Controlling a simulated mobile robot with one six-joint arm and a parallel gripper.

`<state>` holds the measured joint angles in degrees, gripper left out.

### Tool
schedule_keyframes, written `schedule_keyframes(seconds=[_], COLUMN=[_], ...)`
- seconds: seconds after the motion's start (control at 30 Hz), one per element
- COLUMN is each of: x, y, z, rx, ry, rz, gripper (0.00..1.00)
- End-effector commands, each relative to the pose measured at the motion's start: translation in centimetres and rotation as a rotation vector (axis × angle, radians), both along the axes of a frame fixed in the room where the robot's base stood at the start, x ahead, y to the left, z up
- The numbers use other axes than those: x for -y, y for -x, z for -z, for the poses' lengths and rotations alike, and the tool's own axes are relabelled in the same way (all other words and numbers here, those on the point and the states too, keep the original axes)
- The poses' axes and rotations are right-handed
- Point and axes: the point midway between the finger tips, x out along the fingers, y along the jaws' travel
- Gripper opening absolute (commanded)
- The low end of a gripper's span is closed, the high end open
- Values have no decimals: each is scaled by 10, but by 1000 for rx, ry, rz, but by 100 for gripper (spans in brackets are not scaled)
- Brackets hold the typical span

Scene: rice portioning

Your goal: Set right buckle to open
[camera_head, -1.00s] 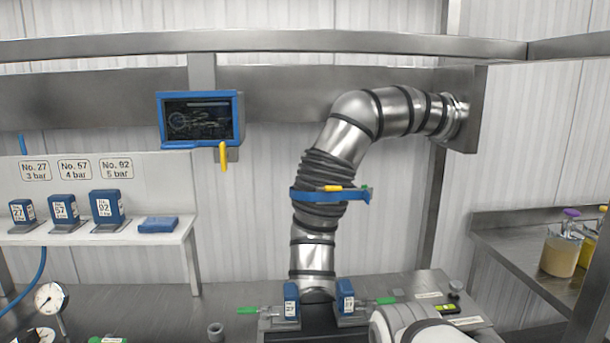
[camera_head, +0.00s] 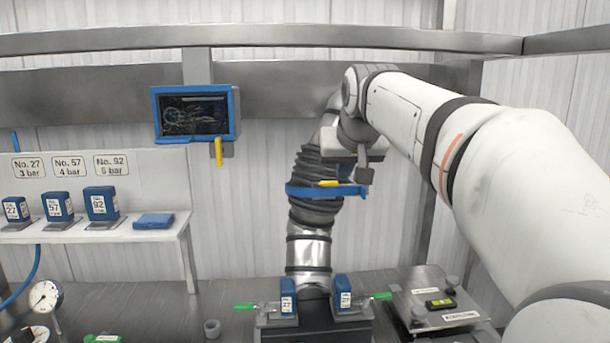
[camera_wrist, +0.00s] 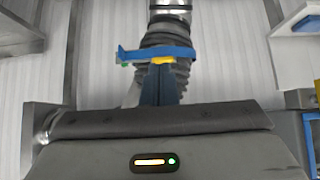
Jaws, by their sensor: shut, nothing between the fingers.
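A blue clamp band (camera_head: 305,191) goes around the ribbed dark sleeve (camera_head: 308,170) of the steel pipe. A yellow buckle (camera_head: 329,183) sits on its front; it also shows in the wrist view (camera_wrist: 162,60). A small green piece (camera_wrist: 124,64) shows at one end of the band in the wrist view, which looks upside down. In the head view my gripper hides that end. No part is labelled as the right buckle. My gripper (camera_head: 364,175) is shut and empty, near the band's right end. Its dark blue fingers (camera_wrist: 160,88) overlap the sleeve in the wrist view; contact is unclear.
Two blue numbered blocks (camera_head: 288,297) (camera_head: 342,293) with green handles stand below the pipe. A screen (camera_head: 194,114) with a yellow handle hangs left. A shelf (camera_head: 165,232) with several blue blocks stands at far left. A steel box (camera_head: 435,300) is on the bench right.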

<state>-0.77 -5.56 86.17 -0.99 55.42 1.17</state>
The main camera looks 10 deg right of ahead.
Motion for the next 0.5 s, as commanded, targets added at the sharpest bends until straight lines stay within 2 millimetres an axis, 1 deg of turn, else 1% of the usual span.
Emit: schedule_keyframes(seconds=[0.03, 0.1, 0.2, 0.27, 0.33, 0.43, 0.5], x=[-1, -2, -2, -3, -3, -3, -3], y=[-12, -23, -32, -35, -39, -48, -57], z=[-17, -35, -51, -56, -56, -49, -41], rx=[33, 67, 98, 108, 112, 111, 110], ry=[-1, -1, -2, -2, -2, -2, -2], rz=[-1, 0, 0, 0, 0, 0, 0], gripper=[0, 0, 0, 0, 0, 0, 0])
